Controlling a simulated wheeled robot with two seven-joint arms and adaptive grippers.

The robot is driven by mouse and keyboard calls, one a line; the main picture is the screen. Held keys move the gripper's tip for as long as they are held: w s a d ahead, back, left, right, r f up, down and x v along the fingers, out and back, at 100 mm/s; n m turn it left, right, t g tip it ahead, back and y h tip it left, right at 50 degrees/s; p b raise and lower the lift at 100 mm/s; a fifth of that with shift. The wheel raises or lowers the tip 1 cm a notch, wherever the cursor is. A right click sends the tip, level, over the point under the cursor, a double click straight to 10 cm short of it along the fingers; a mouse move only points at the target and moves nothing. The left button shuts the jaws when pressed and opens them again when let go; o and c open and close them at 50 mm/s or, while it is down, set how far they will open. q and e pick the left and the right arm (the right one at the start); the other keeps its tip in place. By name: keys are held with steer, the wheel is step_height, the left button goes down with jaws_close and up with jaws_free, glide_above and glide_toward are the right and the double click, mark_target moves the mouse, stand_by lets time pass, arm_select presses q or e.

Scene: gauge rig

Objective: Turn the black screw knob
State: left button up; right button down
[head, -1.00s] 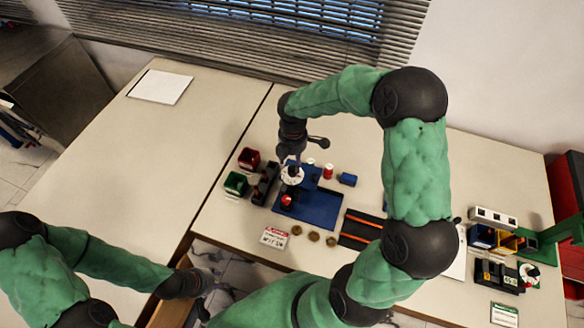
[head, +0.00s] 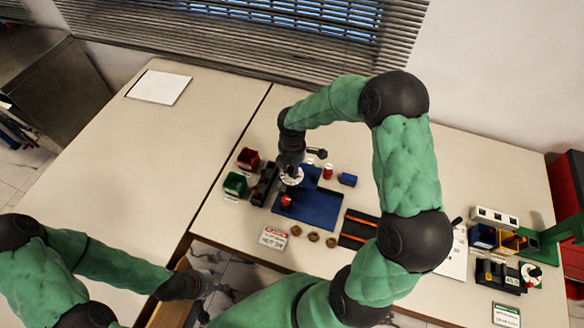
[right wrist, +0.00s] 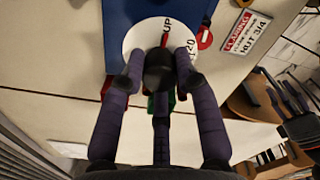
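The black screw knob (right wrist: 159,72) sits at the centre of a white round dial (right wrist: 133,38) with a red line and the word "UP", in the right wrist view. My right gripper (right wrist: 160,78) is over it, with dark fingers spread around the knob; narrow gaps seem to show at the sides, so it looks open. In the head view the dial (head: 291,177) shows just below my right gripper (head: 290,168), which hides the knob. My left gripper (head: 200,288) is at the lower left, off the table's front edge, far from the knob; its fingers are unclear.
A blue base plate (head: 315,208) lies beside the dial. Red (head: 248,158) and green (head: 235,183) bins stand to the left. A white-and-red sign (head: 273,237) and several brass pieces (head: 314,237) lie in front. The left table (head: 120,160) is mostly clear.

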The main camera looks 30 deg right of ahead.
steer(key=shift+m, duration=0.5)
steer(key=m+b, duration=0.1)
steer(key=m, duration=0.2)
steer(key=shift+m, duration=0.4)
steer(key=m+b, duration=0.2)
steer(key=m, duration=0.3)
steer(key=shift+f, duration=0.1)
steer(key=m+b, duration=0.1)
steer(key=m, duration=0.5)
steer(key=m+b, duration=0.1)
steer(key=m, duration=0.3)
steer(key=shift+m+b, duration=0.3)
steer(key=shift+b, duration=0.1)
steer(key=c, duration=0.9)
jaws_free()
